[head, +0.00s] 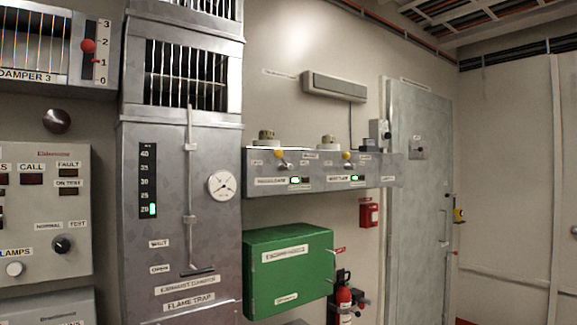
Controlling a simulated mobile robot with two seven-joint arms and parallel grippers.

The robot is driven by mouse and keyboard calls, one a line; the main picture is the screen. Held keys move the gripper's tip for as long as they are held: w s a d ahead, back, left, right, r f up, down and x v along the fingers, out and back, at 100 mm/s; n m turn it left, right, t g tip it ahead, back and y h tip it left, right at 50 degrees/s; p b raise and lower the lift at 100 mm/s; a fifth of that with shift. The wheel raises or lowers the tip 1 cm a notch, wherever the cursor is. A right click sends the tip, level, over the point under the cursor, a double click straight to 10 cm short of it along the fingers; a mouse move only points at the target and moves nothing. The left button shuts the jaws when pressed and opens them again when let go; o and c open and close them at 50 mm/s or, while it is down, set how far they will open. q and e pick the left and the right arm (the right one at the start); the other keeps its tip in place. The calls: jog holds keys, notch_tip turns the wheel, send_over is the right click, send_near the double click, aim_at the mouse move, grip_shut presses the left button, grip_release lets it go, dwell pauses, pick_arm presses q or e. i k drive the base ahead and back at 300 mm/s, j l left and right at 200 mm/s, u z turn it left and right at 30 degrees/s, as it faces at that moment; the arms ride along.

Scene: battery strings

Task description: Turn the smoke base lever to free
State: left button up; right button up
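A grey metal shelf unit (318,185) on the wall carries two round cream detector-like heads, a left one (266,137) and a right one (327,142). Below each is a small lever with a yellow knob, the left lever (280,156) and the right lever (346,156). Small labels sit beside them, with a lit green display under each. The label text is too small to tell which is the smoke base or which lever position is free. Neither of my grippers is in view.
Left of the shelf stands a tall metal flame trap duct (185,200) with a long vertical rod and a gauge (222,185). Below the shelf are a green cabinet (288,270) and a red extinguisher (343,300). A grey door (418,220) stands to the right.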

aim_at(279, 153)
jog(key=i+l, duration=0.75)
jog(key=j+u, duration=0.05)
